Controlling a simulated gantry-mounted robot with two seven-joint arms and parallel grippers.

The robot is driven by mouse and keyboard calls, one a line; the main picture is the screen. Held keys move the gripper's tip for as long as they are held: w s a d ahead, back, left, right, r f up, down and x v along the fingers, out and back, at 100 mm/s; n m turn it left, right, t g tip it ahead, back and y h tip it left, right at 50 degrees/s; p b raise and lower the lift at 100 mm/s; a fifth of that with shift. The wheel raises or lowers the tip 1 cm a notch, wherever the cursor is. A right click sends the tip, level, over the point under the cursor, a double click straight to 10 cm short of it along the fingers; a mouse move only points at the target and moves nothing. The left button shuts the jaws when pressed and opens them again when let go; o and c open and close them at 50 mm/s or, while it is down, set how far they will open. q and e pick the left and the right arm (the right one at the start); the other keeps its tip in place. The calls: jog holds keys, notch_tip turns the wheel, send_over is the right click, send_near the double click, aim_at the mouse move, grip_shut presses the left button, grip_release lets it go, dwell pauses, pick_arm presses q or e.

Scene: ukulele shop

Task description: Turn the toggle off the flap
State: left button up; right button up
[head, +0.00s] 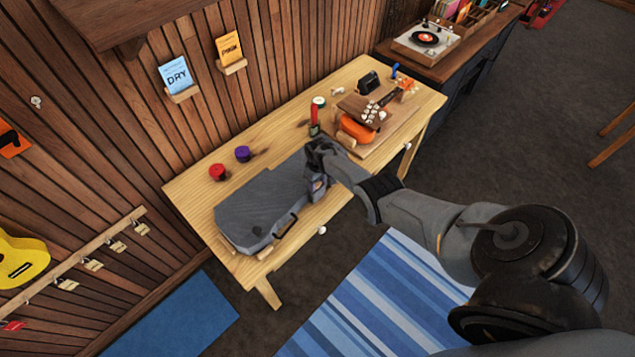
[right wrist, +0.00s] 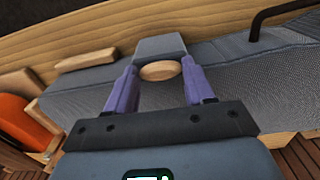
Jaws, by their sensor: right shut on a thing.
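The grey case (head: 255,208) lies on the wooden bench, its dark handle (head: 286,224) on the front side. In the right wrist view the case (right wrist: 245,75) has a grey flap (right wrist: 160,46) at its narrow end. A pale wooden oval toggle (right wrist: 160,71) sits at the flap's edge. My right gripper (head: 317,187) is at the case's right end, over the bench. Its purple fingers (right wrist: 158,78) stand on either side of the toggle, shut on it. My left gripper is not in view.
On the bench (head: 205,180), a red spool (head: 217,171) and a purple spool (head: 242,153) stand behind the case. A wooden board with an orange object (head: 356,128) and small parts lies to the right. A small white knob (head: 322,230) is on the front edge.

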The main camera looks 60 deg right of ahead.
aim_at(317, 184)
jog(key=o, duration=1)
jog(key=shift+o, duration=0.2)
jog(key=shift+r, duration=0.25)
notch_tip(317, 184, up, 10)
jog(key=p, duration=0.4)
jog(key=shift+r+p, duration=0.15)
jog(key=shift+p, duration=0.15)
